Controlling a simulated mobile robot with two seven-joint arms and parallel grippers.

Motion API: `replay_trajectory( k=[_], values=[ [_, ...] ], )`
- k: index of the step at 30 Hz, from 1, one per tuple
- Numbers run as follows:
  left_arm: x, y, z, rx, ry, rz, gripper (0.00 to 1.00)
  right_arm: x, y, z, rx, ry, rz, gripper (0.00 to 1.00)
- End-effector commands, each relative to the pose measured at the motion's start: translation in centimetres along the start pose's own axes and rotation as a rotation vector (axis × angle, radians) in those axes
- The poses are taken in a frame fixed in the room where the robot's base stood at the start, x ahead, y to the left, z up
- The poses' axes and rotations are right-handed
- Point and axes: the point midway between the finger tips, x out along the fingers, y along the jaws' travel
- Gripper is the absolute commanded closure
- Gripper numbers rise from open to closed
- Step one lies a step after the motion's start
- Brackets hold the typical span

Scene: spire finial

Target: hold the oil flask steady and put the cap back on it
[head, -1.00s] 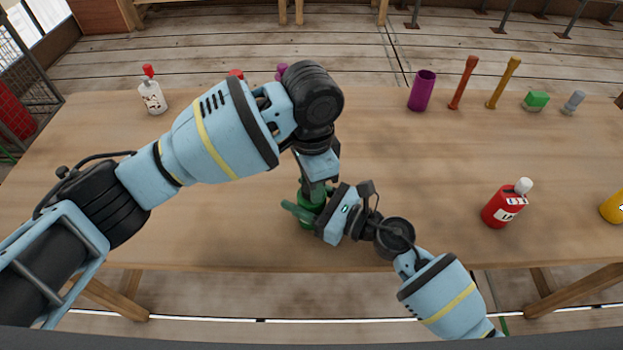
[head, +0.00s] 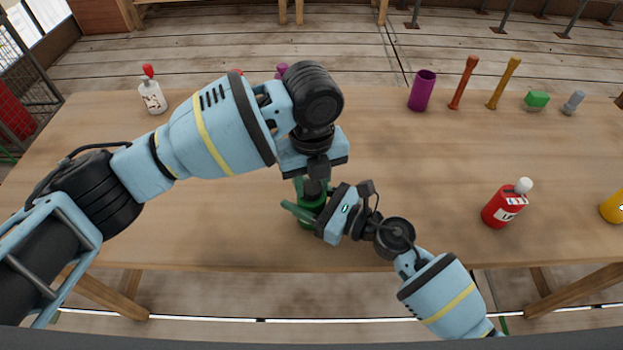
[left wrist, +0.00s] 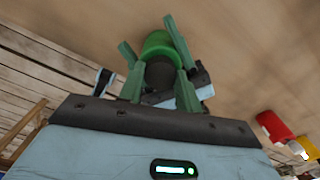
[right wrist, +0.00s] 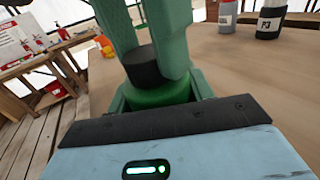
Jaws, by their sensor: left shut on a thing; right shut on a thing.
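The green oil flask (head: 308,222) stands upright near the table's front edge, partly hidden by my grippers. My right gripper (head: 306,207) is shut on it from the right. The flask also shows in the left wrist view (left wrist: 158,44) and right wrist view (right wrist: 160,93). My left gripper (head: 313,183) points down above the flask and is shut on the dark cap (right wrist: 143,66). The cap shows between the left fingers in the left wrist view (left wrist: 160,74). The cap is at the flask's top; I cannot tell whether it is seated or only touching.
A red bottle with a white cap (head: 504,206) stands to the right, and a yellow object (head: 613,207) is at the right edge. A purple cup (head: 421,92) and several small things line the back. A white bottle (head: 152,96) is back left. The table's middle right is clear.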

Motion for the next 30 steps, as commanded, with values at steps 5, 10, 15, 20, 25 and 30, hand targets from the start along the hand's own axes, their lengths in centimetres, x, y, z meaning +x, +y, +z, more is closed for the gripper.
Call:
replay_trajectory(
  k=[5, 10, 15, 20, 25, 30],
  values=[
    [-0.08, -0.04, 0.02, 0.289, -0.001, -0.001, 0.87, -0.02, 0.00, -0.10, 0.000, 0.002, 0.000, 1.00],
    [-0.07, -0.03, 0.00, 0.567, -0.001, 0.000, 0.87, -0.03, -0.01, -0.10, 0.000, 0.002, 0.000, 1.00],
    [-0.07, -0.06, 0.01, 0.838, -0.002, 0.000, 0.87, -0.03, -0.01, -0.11, 0.001, 0.002, -0.001, 1.00],
    [-0.03, -0.07, -0.03, 0.970, -0.002, -0.001, 0.87, -0.03, -0.01, -0.11, 0.001, 0.002, -0.001, 1.00],
    [-0.03, -0.07, -0.03, 0.967, -0.001, -0.001, 0.57, -0.03, -0.01, -0.12, 0.001, 0.002, -0.001, 1.00],
    [0.01, -0.05, -0.03, 0.965, -0.001, 0.000, 0.41, -0.03, 0.00, -0.11, 0.001, 0.002, 0.000, 1.00]
  ],
)
